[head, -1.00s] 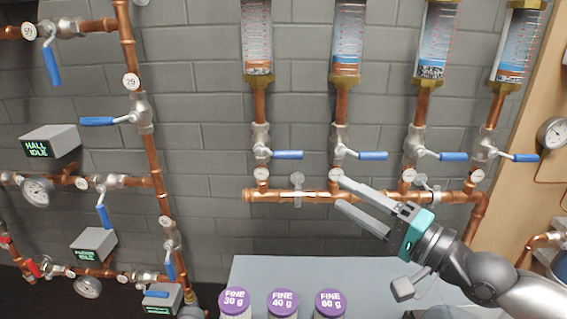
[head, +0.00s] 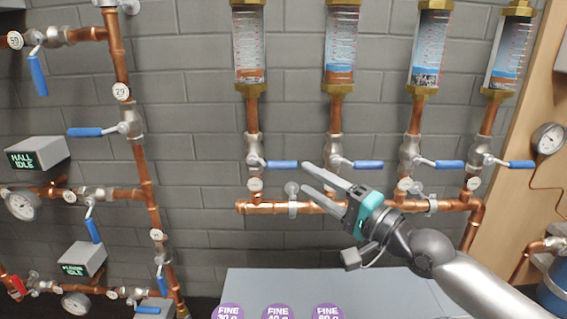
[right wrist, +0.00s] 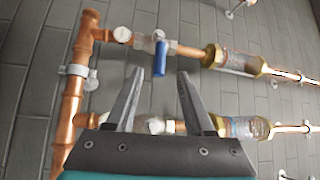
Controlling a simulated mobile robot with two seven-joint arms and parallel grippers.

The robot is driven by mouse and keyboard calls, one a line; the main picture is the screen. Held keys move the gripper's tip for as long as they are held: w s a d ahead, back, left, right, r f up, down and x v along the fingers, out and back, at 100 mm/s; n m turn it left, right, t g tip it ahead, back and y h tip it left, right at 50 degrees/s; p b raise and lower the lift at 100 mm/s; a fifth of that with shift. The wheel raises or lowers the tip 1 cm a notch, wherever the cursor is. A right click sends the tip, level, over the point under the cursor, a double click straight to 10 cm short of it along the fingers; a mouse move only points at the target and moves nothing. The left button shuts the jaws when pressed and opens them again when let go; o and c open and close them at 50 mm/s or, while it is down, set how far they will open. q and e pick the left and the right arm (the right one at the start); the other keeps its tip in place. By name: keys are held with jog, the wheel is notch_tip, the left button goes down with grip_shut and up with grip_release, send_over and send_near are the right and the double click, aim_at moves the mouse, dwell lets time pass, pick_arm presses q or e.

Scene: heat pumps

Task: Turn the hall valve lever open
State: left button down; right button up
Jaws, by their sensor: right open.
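The box reading "HALL IDLE" (head: 37,155) is on the left wall in the head view. Below it, a valve on a copper branch has a blue lever (head: 92,229) hanging steeply down; no label on this valve is readable. My right gripper (head: 305,177) is open and empty, in front of the middle sight-glass columns and well right of that lever. In the right wrist view, my right gripper's fingers (right wrist: 159,75) are apart, with a blue lever (right wrist: 160,58) showing between their tips; contact cannot be told. My left gripper is out of view.
Several sight-glass columns (head: 340,45) with sideways blue levers stand above a copper manifold (head: 265,207). More piping and a horizontal blue lever (head: 85,132) are at left. Bare brick wall lies between the pipe groups.

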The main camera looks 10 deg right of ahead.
aim_at(289, 168)
jog(key=shift+x, duration=4)
jog(key=shift+c, duration=0.3)
grip_shut()
